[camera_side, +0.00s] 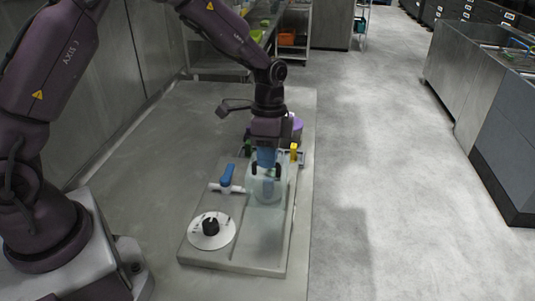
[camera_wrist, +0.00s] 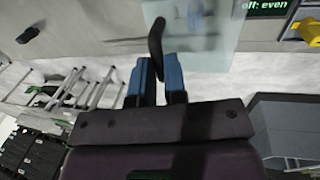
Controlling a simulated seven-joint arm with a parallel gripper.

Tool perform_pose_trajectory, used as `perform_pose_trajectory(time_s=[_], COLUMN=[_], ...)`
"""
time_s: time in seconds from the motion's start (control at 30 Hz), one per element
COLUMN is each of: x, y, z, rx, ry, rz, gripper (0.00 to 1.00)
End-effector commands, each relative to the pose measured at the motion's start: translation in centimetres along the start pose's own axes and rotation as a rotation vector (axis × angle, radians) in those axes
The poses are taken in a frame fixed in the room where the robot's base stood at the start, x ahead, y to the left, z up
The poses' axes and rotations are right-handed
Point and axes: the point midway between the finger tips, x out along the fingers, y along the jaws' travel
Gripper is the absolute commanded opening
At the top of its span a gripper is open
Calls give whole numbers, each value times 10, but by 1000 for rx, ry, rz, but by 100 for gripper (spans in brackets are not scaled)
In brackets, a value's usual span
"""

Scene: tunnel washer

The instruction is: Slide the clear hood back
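The clear hood (camera_side: 266,190) is a see-through cover on the grey panel (camera_side: 262,246), under my gripper in the side view. Part of its pane also shows at the top of the wrist view (camera_wrist: 215,40). A black handle (camera_wrist: 156,38) stands up in front of the pane. My gripper (camera_wrist: 160,70) has blue fingers close together, with the lower end of the handle between them. They look shut on it, though the contact is partly hidden. In the side view my gripper (camera_side: 266,160) points down at the hood, and dark ends show on both sides of the fingers.
A blue lever (camera_side: 227,176) and a white dial with a black knob (camera_side: 211,228) are on the panel, left of the hood. A yellow part (camera_side: 294,151) is just behind on the right. A small lit display (camera_wrist: 266,6) shows in the wrist view.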

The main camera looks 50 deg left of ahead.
Motion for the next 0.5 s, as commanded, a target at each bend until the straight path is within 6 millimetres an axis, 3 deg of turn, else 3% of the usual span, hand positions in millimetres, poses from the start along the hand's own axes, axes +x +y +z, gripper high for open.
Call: perform_pose_trajectory(time_s=[0.13,0.23,0.5], x=[0,2,17], y=[2,17,93], z=[0,-1,-2], rx=[3,5,10], ry=[0,-1,0], rz=[-1,1,1], gripper=[0,0,0])
